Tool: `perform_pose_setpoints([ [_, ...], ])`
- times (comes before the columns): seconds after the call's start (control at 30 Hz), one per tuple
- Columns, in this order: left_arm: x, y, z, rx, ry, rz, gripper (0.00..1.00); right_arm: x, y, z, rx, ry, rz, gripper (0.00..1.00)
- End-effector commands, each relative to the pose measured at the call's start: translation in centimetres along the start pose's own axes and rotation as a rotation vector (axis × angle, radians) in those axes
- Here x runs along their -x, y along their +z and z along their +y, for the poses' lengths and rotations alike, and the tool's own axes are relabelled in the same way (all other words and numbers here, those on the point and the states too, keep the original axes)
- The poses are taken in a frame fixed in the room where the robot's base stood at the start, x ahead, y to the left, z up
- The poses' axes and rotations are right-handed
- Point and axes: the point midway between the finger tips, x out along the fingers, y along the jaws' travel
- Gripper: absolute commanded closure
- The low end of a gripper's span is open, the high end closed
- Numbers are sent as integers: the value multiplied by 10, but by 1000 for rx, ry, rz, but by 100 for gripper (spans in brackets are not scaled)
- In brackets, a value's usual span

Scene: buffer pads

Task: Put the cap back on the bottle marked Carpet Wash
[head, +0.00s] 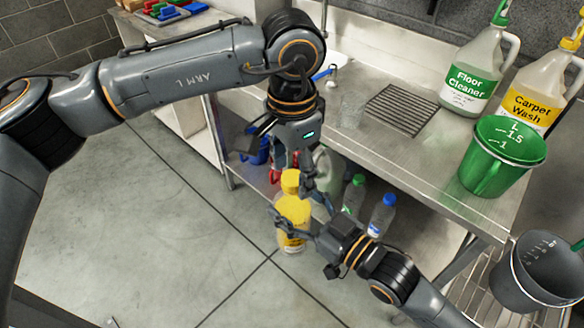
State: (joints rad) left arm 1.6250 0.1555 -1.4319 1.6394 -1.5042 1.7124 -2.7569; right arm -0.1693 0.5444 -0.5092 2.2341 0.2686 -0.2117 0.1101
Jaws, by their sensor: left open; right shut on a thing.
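A yellow bottle (294,212) with a yellow cap (290,181) at its top is held upright in front of the sink bench. Its label is too small to read. My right gripper (292,228) is shut on this bottle's body. My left gripper (291,172) points down over the cap with its fingers open; whether they touch it I cannot tell. A large white jug with a yellow label reading Carpet Wash (532,104) stands on the bench at right. It has a yellow top (573,38), cut off by the picture edge.
A Floor Cleaner jug (468,84) and a green measuring bucket (503,158) stand on the steel bench (385,150). Small bottles with green (358,181) and blue (389,200) caps are on the shelf below. A grey bucket (540,272) is at right. Floor at left is clear.

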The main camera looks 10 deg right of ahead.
Motion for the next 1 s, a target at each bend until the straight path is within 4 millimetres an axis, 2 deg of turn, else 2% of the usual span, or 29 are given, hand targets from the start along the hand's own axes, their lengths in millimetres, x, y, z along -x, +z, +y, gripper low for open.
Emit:
perform_pose_setpoints([
  [0.4, 44, 0, 0, -1, -1, 1, 37, 0, -3, 0, 1, -1, 8, 100],
  [0.63, 45, 0, 0, -1, 0, 0, 37, 0, -3, 0, 1, -1, 8, 100],
  [0.67, 45, 0, 0, -1, 0, 0, 41, 0, -3, 0, 1, -1, 8, 100],
  [0.77, 45, 0, 0, 19, 0, 1, 41, 0, -3, 0, 1, -1, 8, 100],
  [0.87, 46, 0, 0, 96, 0, 1, 41, 0, -3, 0, 1, -1, 8, 100],
  [1.0, 47, 0, 0, 318, 0, 0, 41, 0, -3, 0, 1, -1, 8, 100],
])
